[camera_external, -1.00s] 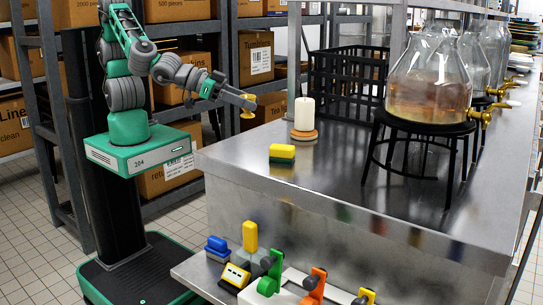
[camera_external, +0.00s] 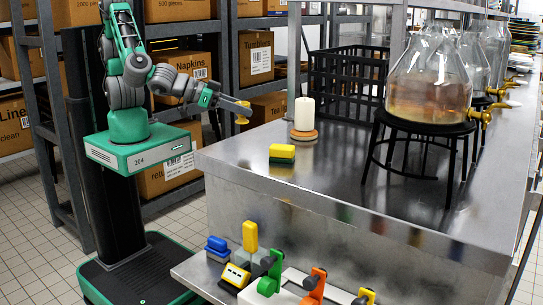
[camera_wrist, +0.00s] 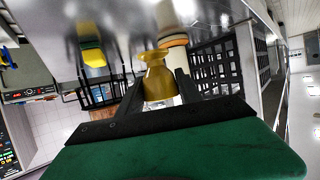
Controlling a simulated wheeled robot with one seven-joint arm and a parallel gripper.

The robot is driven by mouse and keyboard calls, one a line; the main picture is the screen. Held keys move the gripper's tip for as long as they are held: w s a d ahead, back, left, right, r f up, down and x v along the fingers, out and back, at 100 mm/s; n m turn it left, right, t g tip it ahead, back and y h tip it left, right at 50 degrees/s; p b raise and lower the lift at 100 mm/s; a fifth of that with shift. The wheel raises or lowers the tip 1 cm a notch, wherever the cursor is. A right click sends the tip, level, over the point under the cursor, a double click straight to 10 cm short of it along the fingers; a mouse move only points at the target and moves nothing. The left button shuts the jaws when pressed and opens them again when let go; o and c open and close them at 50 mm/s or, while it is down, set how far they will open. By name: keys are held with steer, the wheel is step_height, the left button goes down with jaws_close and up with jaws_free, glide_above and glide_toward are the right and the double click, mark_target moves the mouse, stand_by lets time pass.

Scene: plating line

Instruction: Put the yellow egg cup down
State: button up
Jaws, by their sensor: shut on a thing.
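The yellow egg cup (camera_wrist: 157,77) is held between the fingers of my gripper (camera_wrist: 162,92) in the wrist view. In the external view my gripper (camera_external: 241,108) is out beside the left edge of the steel counter (camera_external: 350,180). The egg cup (camera_external: 242,119) shows there as a small yellow shape at the fingertips, held in the air and apart from the counter. Its finer details are too small to tell in that view.
A white candle (camera_external: 304,115) on a round brown base stands near the counter's left edge. A yellow and green sponge (camera_external: 282,153) lies in front of it. A black crate (camera_external: 345,95) and glass dispensers (camera_external: 430,80) on black stands are behind. The counter's front is clear.

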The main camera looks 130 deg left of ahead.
steer(key=w+f, duration=0.1)
steer(key=w+f+b, duration=0.1)
steer(key=f, duration=0.1)
steer(key=shift+a, duration=0.35)
steer(key=f+b, duration=0.1)
steer(key=f, duration=0.1)
steer(key=w+f+b, duration=0.1)
steer(key=f, duration=0.1)
steer(key=shift+a, duration=0.1)
steer(key=shift+r, duration=0.2)
steer(key=shift+f, duration=0.15)
steer(key=o, duration=1.4)
steer(key=shift+c, duration=0.2)
